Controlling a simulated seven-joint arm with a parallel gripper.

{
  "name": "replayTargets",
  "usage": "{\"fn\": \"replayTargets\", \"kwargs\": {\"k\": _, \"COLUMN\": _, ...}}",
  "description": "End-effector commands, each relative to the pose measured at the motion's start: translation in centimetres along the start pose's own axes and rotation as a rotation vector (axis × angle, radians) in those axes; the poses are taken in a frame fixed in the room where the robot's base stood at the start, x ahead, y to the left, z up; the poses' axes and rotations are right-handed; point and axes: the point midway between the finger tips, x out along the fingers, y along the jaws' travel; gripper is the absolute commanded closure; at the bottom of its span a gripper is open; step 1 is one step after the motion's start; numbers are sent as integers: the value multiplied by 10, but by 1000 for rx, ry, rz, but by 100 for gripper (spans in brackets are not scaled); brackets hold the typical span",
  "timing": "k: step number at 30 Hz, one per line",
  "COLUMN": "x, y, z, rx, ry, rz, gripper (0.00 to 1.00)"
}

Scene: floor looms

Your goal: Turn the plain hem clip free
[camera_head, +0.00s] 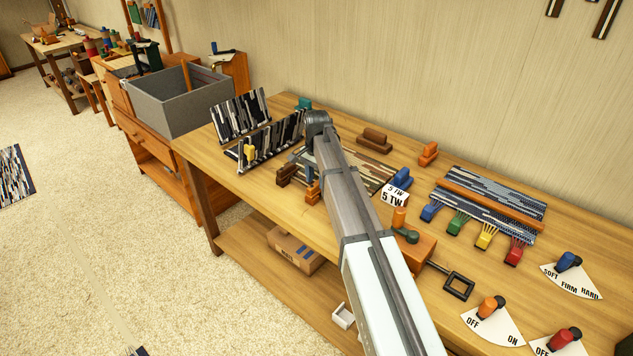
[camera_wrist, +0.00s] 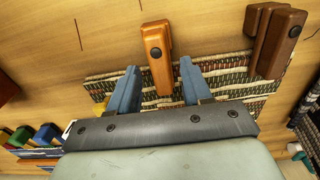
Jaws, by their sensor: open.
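An orange wooden clip (camera_wrist: 156,52) with a dark round pivot sits at the edge of a striped woven cloth (camera_wrist: 232,72). It also shows in the head view (camera_head: 313,194), beside my arm. A darker brown clip (camera_wrist: 272,38) of like shape sits farther along the same edge, also in the head view (camera_head: 287,174). No label shows which one is the plain hem clip. My gripper (camera_wrist: 159,67) is open, with its blue fingers on either side of the orange clip and gaps on both sides. I cannot tell whether the fingers are down at its height. My arm hides part of the cloth.
Brown (camera_head: 374,140) and orange (camera_head: 428,153) blocks stand behind the cloth. A blue piece (camera_head: 401,178) stands by a "5 TW" card (camera_head: 394,197). A second striped cloth (camera_head: 495,192) with several coloured clips lies right. A folded fabric stand (camera_head: 240,117) is left.

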Motion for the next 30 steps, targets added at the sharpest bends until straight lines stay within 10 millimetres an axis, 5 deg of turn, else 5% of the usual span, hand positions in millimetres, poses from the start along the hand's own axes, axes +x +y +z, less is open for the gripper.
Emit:
{"fn": "replayTargets", "kwargs": {"k": 15, "x": 14, "y": 0, "z": 0, "rx": 0, "ry": 0, "rz": 0, "gripper": 51}}
{"fn": "replayTargets", "kwargs": {"k": 30, "x": 14, "y": 0, "z": 0, "rx": 0, "ry": 0, "rz": 0, "gripper": 98}}
